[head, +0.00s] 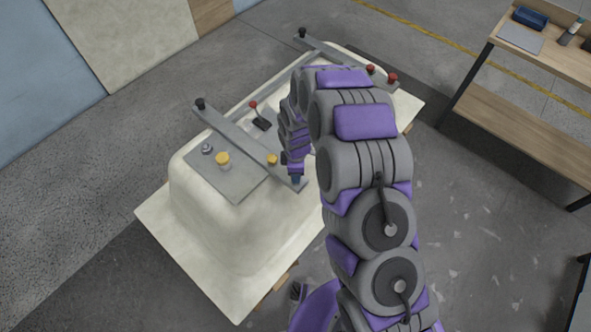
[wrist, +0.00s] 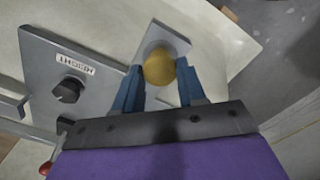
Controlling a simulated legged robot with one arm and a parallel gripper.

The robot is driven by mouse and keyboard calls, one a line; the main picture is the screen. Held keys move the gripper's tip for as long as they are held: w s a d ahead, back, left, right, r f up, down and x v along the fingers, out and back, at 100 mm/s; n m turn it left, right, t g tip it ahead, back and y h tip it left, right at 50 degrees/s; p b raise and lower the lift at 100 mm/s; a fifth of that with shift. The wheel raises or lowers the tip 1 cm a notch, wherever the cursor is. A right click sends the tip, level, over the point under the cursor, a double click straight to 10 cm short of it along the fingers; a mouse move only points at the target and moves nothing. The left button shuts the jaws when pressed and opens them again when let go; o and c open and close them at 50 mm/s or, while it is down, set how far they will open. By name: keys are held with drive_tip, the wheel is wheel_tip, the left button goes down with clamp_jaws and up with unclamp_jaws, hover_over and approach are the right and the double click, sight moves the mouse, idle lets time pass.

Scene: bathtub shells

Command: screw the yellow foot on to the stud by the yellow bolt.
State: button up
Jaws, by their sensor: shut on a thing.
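A round yellow piece, seemingly the yellow foot (wrist: 160,67), sits between the blue fingertips of my gripper (wrist: 159,84) in the wrist view, and the gripper is shut on it. A light grey square plate shows behind it; whether the foot touches it or a stud, I cannot tell. In the head view my gripper (head: 297,179) points down near the close end of the grey crossbar (head: 240,143). A small yellow bolt head (head: 272,160) is on that bar, left of my gripper. The held foot and the stud are hidden in the head view.
The cream tub shell (head: 215,215) lies upside down. A larger yellow round piece (head: 222,158) and a grey nut-like piece (head: 207,149) sit on its grey plate. Black and red knobs top the frame. A wooden workbench (head: 530,50) stands right.

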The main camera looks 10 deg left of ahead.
drive_tip(key=o, duration=1.2)
drive_tip(key=shift+r+p, duration=0.65)
drive_tip(key=shift+r, duration=8)
